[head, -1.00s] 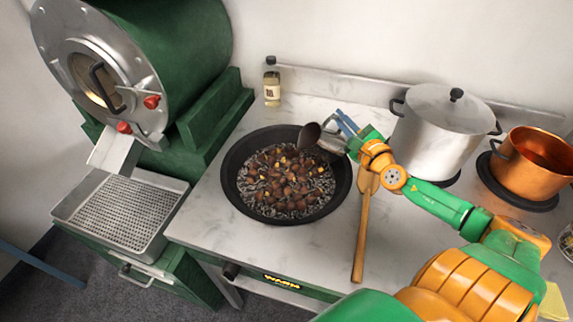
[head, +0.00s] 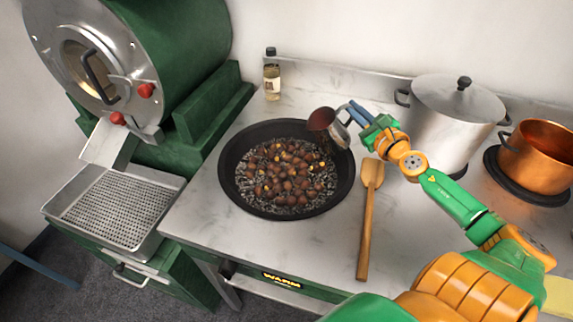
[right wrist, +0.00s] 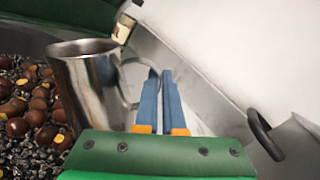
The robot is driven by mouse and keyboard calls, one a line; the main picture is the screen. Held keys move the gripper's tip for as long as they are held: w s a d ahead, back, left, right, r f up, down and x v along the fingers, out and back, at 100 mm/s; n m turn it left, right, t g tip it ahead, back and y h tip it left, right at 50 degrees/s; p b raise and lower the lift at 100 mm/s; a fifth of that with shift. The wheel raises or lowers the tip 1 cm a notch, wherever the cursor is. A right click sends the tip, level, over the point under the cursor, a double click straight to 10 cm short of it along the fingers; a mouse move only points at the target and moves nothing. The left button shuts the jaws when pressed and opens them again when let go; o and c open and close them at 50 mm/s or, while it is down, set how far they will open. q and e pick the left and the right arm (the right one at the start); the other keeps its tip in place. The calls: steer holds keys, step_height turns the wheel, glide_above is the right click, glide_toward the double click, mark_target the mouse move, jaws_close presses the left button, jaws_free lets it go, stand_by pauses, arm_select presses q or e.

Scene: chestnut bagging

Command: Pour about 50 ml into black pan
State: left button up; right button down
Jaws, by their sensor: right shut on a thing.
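The black pan (head: 228,190) sits on the stove top, holding chestnuts (head: 285,175) over dark gravel-like bits. My right gripper (head: 352,113) is shut on the handle of a small metal mug (head: 341,135), above the pan's upper right rim. The mug's opening shows dark reddish-brown in the head view; whether liquid is inside or running out cannot be made out. In the right wrist view the mug (right wrist: 95,90) stands beside the blue fingers (right wrist: 160,95), with chestnuts (right wrist: 25,115) at left. My left gripper is out of view.
A wooden spatula (head: 369,215) lies right of the pan. A lidded steel pot (head: 440,125) and a copper pot (head: 540,165) stand further right. A small bottle (head: 271,78) stands behind the pan. A green roaster (head: 180,60) and perforated tray (head: 120,205) are at left.

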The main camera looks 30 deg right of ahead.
steer(key=d+r+m+p, duration=0.4)
steer(key=r+p, duration=0.4)
steer(key=r, duration=0.3)
steer(key=shift+s+d+m, duration=0.15)
steer(key=shift+s+m, duration=0.3)
steer(key=shift+m, duration=0.25)
steer(key=shift+f, duration=0.1)
